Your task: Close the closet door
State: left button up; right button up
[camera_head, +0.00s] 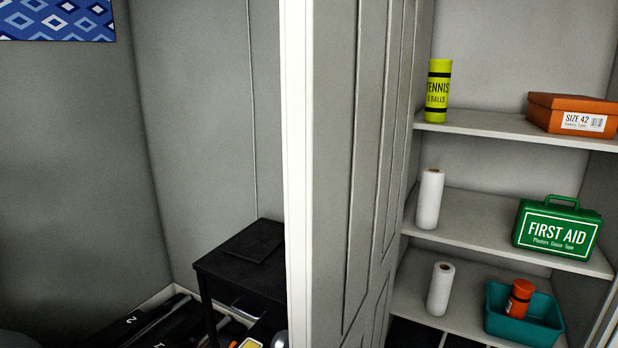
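The closet door (338,170) stands open in the head view. Its grey panelled face is seen at a steep angle, with a white upright edge (297,170) nearest me. To its right the closet interior shows, with several grey shelves (480,215). The door's top and bottom are outside the picture, and no handle is visible. Neither of my grippers is in view.
The shelves hold a tennis ball tube (438,92), an orange shoe box (573,114), white rolls (429,199), a green first aid box (556,230) and a teal bin (522,318). Left of the door stand a black table (245,262) and a dark rack (165,328) on the floor.

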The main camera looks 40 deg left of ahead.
aim_at(350, 68)
jog(key=k+j, duration=0.1)
jog(key=j, duration=0.75)
jog(key=k+j, duration=0.15)
jog(key=j, duration=0.3)
jog(key=i+j, duration=0.45)
jog(key=j, duration=0.3)
